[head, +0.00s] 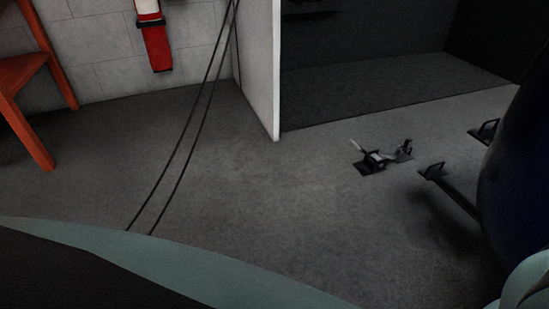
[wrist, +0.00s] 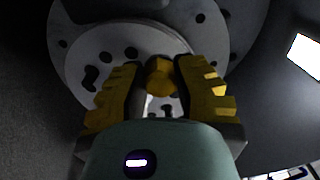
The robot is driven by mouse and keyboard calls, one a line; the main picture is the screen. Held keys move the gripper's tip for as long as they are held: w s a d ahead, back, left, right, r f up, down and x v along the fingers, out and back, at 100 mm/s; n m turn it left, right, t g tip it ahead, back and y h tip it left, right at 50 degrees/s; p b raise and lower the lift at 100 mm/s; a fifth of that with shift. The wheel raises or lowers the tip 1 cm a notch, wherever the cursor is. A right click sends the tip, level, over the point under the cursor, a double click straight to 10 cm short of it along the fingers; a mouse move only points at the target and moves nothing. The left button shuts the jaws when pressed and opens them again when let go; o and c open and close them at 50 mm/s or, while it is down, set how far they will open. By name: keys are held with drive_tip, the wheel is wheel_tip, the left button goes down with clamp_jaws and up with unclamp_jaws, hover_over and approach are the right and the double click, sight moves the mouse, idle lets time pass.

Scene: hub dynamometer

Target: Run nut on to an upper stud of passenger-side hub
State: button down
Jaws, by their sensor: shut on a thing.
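My gripper (wrist: 158,92) shows in the wrist view with its two ridged yellow fingers closed on a yellowish, faceted nut (wrist: 159,75). The nut is between the fingertips. Behind it is the hub (wrist: 100,50), a round pale grey disc with several dark holes, in front of a larger grey disc. The nut overlaps the hub's face in the picture. I cannot tell whether it touches a stud, and no stud is clearly visible. The head view shows neither the gripper, the nut nor the hub.
Two black cables (head: 190,140) hang to the floor. An orange frame (head: 30,90) stands at left. The middle floor is clear.

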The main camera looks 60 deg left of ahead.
drive_tip(key=shift+w, duration=0.2)
idle(0.6)
drive_tip(key=shift+s+r+m+p, duration=0.1)
drive_tip(key=shift+r+m+p, duration=0.2)
drive_tip(key=shift+m+p, duration=0.55)
drive_tip(key=m+p, duration=0.1)
drive_tip(key=m, duration=0.1)
drive_tip(key=shift+m+p, duration=0.35)
drive_tip(key=shift+p, duration=0.05)
drive_tip(key=m+p, duration=0.2)
drive_tip(key=m, duration=0.1)
drive_tip(key=shift+f+m, duration=0.1)
drive_tip(key=shift+m, duration=0.3)
drive_tip(key=m, duration=0.2)
drive_tip(key=m+p, duration=0.1)
drive_tip(key=shift+f+m, duration=0.3)
drive_tip(key=shift+m, duration=0.1)
drive_tip(key=c, duration=1)
unclamp_jaws()
drive_tip(key=shift+c, duration=0.2)
